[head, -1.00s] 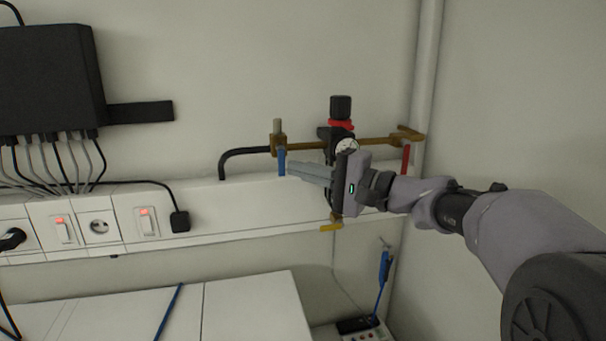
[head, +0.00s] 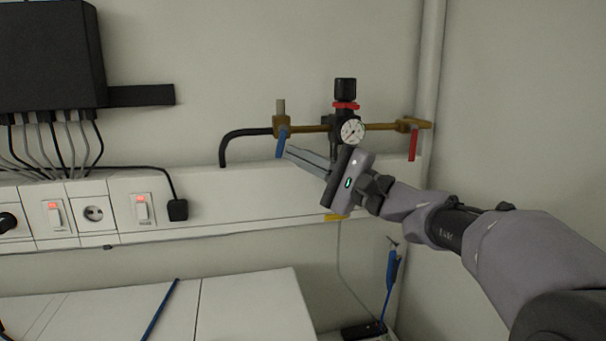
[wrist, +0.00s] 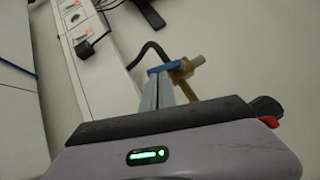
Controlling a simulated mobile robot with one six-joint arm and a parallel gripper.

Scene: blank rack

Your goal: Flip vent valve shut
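The red lever (head: 412,145) hangs down at the right end. I cannot tell by label which is the vent valve. My gripper (head: 289,151) reaches in from the right, its fingertips at the blue lever's right side. In the wrist view the fingers (wrist: 158,82) lie close together, tips at the blue lever (wrist: 166,69); no grip on it is visible.
A pressure gauge (head: 352,131) and a black-topped regulator (head: 345,90) stand just above my gripper. A black hose (head: 240,136) bends down left of the valve. A white trunking (head: 240,198) with switches runs below.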

